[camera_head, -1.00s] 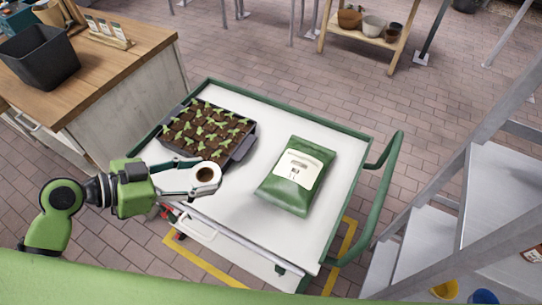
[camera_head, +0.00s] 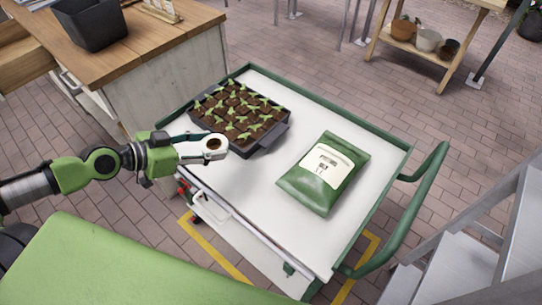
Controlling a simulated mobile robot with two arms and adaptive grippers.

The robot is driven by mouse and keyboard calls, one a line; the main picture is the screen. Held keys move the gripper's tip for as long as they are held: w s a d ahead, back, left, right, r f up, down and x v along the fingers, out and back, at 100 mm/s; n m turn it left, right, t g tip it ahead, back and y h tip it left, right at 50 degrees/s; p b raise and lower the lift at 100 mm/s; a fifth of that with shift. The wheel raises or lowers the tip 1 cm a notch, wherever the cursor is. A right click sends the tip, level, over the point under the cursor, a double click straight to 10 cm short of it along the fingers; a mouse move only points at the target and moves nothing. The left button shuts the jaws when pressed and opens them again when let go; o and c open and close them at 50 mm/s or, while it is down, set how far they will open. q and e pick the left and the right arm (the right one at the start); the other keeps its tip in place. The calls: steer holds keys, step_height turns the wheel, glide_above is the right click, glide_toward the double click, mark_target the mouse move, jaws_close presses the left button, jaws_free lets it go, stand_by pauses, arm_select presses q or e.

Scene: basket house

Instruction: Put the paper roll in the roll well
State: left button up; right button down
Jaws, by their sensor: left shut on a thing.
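The paper roll (camera_head: 216,153) is white with a brown hollow core, its end facing up towards me. My left gripper (camera_head: 205,147) is shut on it and holds it over the near left edge of the white cart (camera_head: 237,196), next to the seedling tray. The gripper hides part of the roll's side. I cannot make out a roll well in this view. My right gripper is not in view.
A black tray of seedlings (camera_head: 271,140) and a green bag (camera_head: 324,196) lie on the cart, with bare white top between them. A wooden bench (camera_head: 165,50) with a dark bin (camera_head: 90,22) stands at the left. Metal steps (camera_head: 450,265) stand at the right.

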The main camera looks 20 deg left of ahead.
arm_select(q)
steer(key=w+d+f+p, duration=0.3)
steer(key=d, duration=0.5)
glide_above(263, 179)
steer(key=f, duration=0.3)
steer(key=a+f, duration=0.1)
steer(key=f, duration=0.1)
steer(key=shift+s+f, duration=0.1)
steer(key=shift+f, duration=0.1)
steer(key=shift+d+f, duration=0.2)
steer(key=shift+d, duration=0.05)
steer(key=f, duration=0.3)
steer(key=shift+d+f, duration=0.15)
steer(key=shift+d, duration=0.15)
steer(key=shift+f, duration=0.3)
steer(key=shift+f, duration=0.15)
steer(key=o, duration=0.8)
